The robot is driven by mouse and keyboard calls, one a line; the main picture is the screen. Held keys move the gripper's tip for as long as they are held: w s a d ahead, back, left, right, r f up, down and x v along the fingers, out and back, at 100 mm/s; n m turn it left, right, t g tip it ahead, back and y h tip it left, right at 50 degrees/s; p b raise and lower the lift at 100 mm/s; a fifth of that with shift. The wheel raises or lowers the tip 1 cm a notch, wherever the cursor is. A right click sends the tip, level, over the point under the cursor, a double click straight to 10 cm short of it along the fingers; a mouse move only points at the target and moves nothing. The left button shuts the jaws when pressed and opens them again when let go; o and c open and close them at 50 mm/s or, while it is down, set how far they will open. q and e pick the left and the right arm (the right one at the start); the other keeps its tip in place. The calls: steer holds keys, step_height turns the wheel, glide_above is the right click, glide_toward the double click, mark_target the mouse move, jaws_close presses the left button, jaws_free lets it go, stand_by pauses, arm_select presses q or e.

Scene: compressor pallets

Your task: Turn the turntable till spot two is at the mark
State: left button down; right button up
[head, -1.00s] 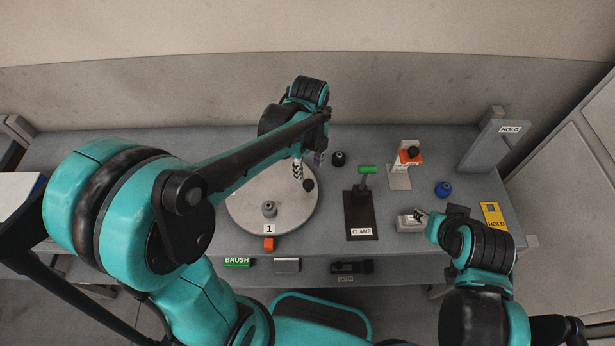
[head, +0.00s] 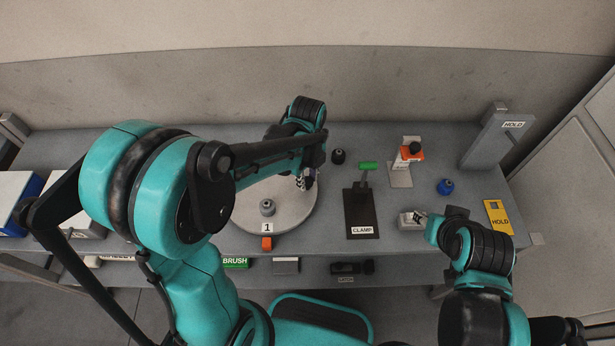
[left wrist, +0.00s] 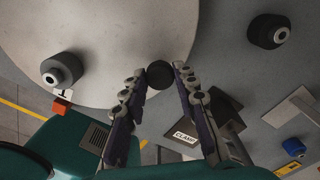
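The round grey turntable (head: 290,216) lies on the bench, partly hidden by my left arm. Its label 1 (head: 267,228) faces the orange mark (head: 267,243) at the front edge, with a grey-and-black fitting (head: 267,207) just behind the label. No label for spot two shows. In the left wrist view, a black knob (left wrist: 160,74) stands near the turntable's rim. My left gripper (left wrist: 159,70) has its fingers apart, with the knob between the fingertips; contact is unclear. My right gripper (head: 424,215) is beside a small light block (head: 410,220), its fingers too small to read.
A clamp stand (head: 361,212) stands right of the turntable, with a black fitting (head: 338,156) behind. A green brush block (head: 235,262) is in front, below.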

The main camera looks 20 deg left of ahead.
arm_select(q)
steer(key=shift+w, duration=0.15)
steer(key=shift+w+a+n, duration=0.45)
steer(key=shift+w+n, duration=0.4)
steer(key=shift+n, duration=0.2)
steer(key=shift+w+a+n, duration=0.45)
steer(key=shift+w+n, duration=0.35)
steer(key=shift+n, duration=0.25)
steer(key=shift+w+a+n, duration=0.6)
steer(key=shift+w+n, duration=0.1)
steer(key=shift+n, duration=0.3)
steer(key=shift+w+a+n, duration=0.4)
steer(key=shift+a+n, duration=0.2)
steer(key=shift+n, duration=0.1)
steer(key=shift+w+a+n, duration=0.4)
steer(key=shift+a+n, duration=0.15)
steer(key=shift+n, duration=0.15)
steer(key=shift+w+a+n, duration=0.25)
steer(key=shift+a+n, duration=0.25)
steer(key=shift+n, duration=0.1)
steer(key=shift+w+a+n, duration=0.2)
steer(key=shift+a+n, duration=0.3)
steer(key=shift+n, duration=0.1)
steer(key=shift+w+a+n, duration=0.2)
steer(key=shift+a+n, duration=1.85)
steer(key=shift+n, duration=0.05)
steer(key=shift+s+a+n, duration=0.15)
steer(key=shift+a+n, duration=0.85)
steer(key=shift+n, duration=0.1)
steer(key=shift+a, duration=0.1)
